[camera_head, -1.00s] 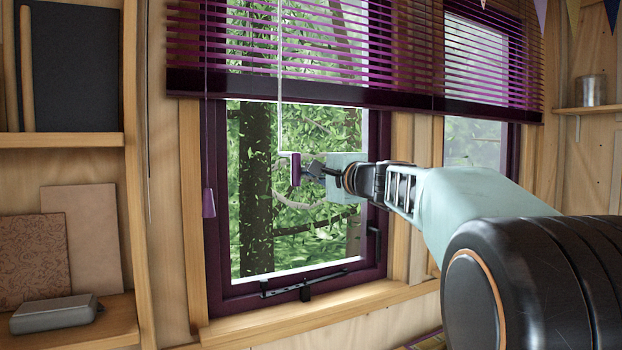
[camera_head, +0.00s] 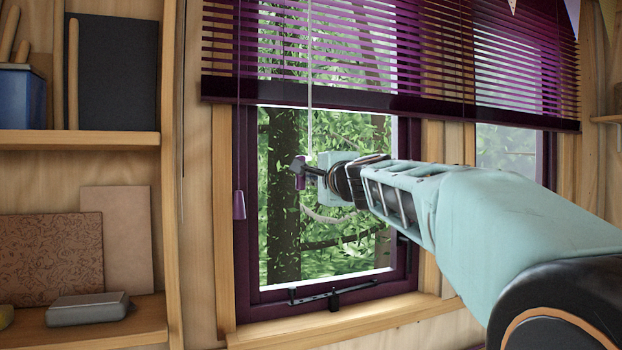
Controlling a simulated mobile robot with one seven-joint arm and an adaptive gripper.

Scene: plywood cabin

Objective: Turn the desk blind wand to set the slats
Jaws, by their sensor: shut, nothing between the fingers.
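The blind (camera_head: 400,50) has purple slats, open enough to show trees between them, and a dark bottom rail. Its wand (camera_head: 309,110), a thin pale rod, hangs in front of the window. The wand's purple handle (camera_head: 299,176) is at its low end, slightly left of the rod. My gripper (camera_head: 308,170) reaches in from the right. Its fingers are shut with nothing between them, and the tip is at the handle, overlapping it in the picture. I cannot tell if they touch. My gripper hides part of the wand's low end.
A cord with a purple tassel (camera_head: 239,205) hangs to the left. The purple-framed window (camera_head: 243,270) has a dark latch bar (camera_head: 330,293) at its bottom. Shelves (camera_head: 80,140) with boards and a grey box (camera_head: 88,307) stand at the left.

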